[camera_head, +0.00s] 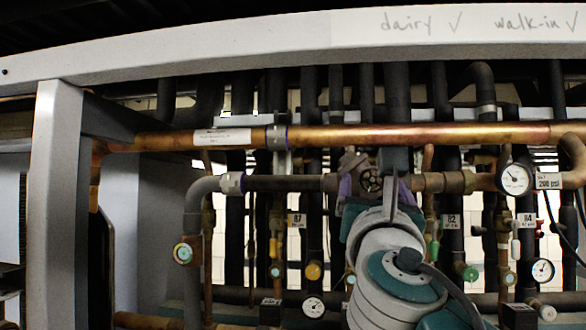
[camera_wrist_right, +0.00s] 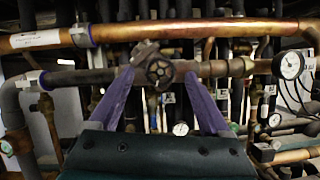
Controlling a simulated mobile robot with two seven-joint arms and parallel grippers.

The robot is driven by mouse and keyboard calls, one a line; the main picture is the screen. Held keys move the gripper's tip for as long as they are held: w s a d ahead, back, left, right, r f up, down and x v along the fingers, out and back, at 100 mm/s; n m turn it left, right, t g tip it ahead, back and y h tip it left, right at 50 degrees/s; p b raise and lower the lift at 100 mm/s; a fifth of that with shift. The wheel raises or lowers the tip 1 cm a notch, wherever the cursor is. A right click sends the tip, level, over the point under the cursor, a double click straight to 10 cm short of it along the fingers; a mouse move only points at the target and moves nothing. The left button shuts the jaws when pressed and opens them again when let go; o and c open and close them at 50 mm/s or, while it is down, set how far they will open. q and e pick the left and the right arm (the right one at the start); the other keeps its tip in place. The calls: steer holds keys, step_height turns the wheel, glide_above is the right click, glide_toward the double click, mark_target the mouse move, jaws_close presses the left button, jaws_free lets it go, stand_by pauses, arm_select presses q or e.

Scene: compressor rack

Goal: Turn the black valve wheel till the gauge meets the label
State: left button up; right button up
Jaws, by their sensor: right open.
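The black valve wheel (camera_head: 371,181) is a small spoked wheel on a bronze valve body in the horizontal pipe. It also shows in the right wrist view (camera_wrist_right: 159,71). My right gripper (camera_head: 374,188) is open, with one purple finger on each side of the wheel. In the right wrist view its fingertips (camera_wrist_right: 159,74) flank the wheel with gaps on both sides; I cannot tell how deep they reach. A white round gauge (camera_head: 515,179) is to the right of the valve. The label (camera_head: 548,181) beside it reads 200 psi. The needle is too small to read exactly. My left gripper is not in view.
A copper pipe (camera_head: 420,136) runs across just above the valve. A grey frame beam (camera_head: 250,45) crosses the top, and a grey post (camera_head: 55,190) stands at left. Dark vertical pipes crowd behind the valve. A lower gauge (camera_head: 542,270) sits at right.

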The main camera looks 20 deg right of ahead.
mark_target(372, 182)
steer(key=shift+p+x, duration=0.5)
steer(key=shift+x, duration=1.4)
steer(key=shift+c, duration=0.3)
jaws_close()
steer(key=shift+f, duration=0.1)
